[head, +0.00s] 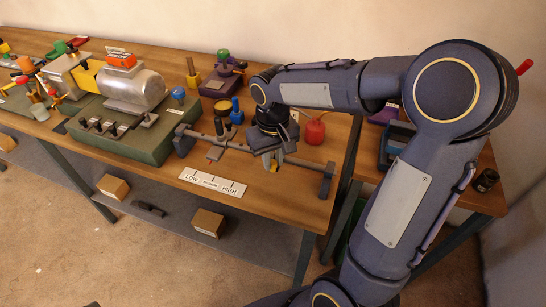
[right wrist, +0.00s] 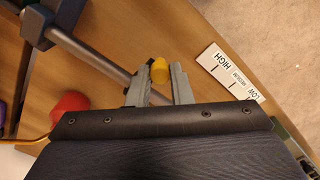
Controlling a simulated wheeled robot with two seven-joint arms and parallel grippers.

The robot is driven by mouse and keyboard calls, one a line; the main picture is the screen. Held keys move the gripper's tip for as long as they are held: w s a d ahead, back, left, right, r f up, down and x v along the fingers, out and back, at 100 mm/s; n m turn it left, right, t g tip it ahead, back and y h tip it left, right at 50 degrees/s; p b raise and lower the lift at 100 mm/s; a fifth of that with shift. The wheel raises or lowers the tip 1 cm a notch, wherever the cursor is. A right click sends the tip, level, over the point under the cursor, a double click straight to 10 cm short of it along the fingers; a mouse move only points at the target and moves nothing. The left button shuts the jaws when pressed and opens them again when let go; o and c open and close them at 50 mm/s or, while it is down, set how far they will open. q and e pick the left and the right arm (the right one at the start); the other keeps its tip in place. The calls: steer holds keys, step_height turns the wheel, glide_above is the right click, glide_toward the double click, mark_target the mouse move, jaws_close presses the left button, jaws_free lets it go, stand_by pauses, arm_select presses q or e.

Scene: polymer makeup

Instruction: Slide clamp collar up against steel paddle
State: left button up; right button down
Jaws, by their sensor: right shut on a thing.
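A grey steel rod (head: 240,147) runs across the front of the wooden bench between two dark end supports. A flat grey piece that looks like the steel paddle (head: 214,153) sits on the rod to the left of my right gripper. My right gripper (head: 272,164) is down at the rod, near the right end support. In the right wrist view its fingers (right wrist: 160,87) are closed around a yellow knob (right wrist: 159,70), which appears to belong to the clamp collar. The collar's body is hidden by the gripper. My left gripper is not in view.
A white LOW-MEDIUM-HIGH scale (head: 212,184) lies in front of the rod. A red squat container (head: 314,132) stands behind the rod at right. A green base with a metal tank (head: 134,90) stands to the left. The right end support (head: 327,181) is close to my gripper.

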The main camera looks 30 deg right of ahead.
steer(key=w+a+p, duration=0.2)
steer(key=w+a, duration=0.7)
steer(key=w, duration=0.1)
steer(key=shift+w+p, duration=0.35)
steer(key=c, duration=1.3)
jaws_free()
step_height(320, 180, up, 8)
steer(key=shift+f, duration=0.1)
steer(key=shift+s, duration=0.1)
